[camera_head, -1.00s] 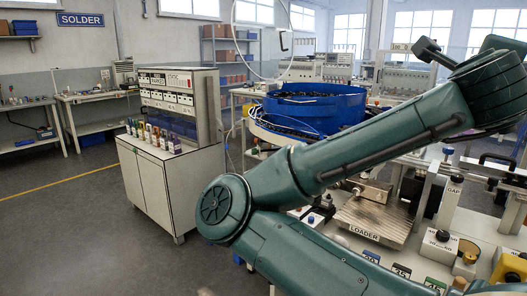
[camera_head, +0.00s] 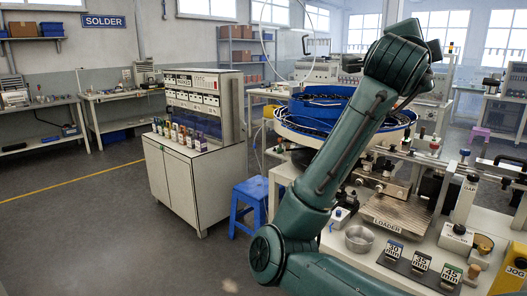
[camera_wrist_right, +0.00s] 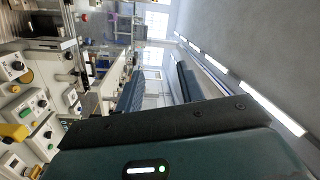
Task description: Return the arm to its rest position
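My right arm is dark green and rises in the head view from the lower middle, with its wrist (camera_head: 400,58) high in front of the windows. Its gripper points away and is mostly hidden behind the wrist there. In the right wrist view, the two fingers of my right gripper (camera_wrist_right: 158,90) stand apart with an empty gap between them. Nothing is held. The view is turned sideways, with the bench at the left and the ceiling at the right. My left arm and gripper are not in view.
The blue feeder bowl (camera_head: 293,130) stands behind my forearm, which partly hides it. The loader plate (camera_head: 402,214), a metal cup (camera_head: 359,239) and length-marked blocks (camera_head: 421,262) are on the bench. A blue stool (camera_head: 250,196) and a white cabinet (camera_head: 190,185) stand left; open floor lies beyond.

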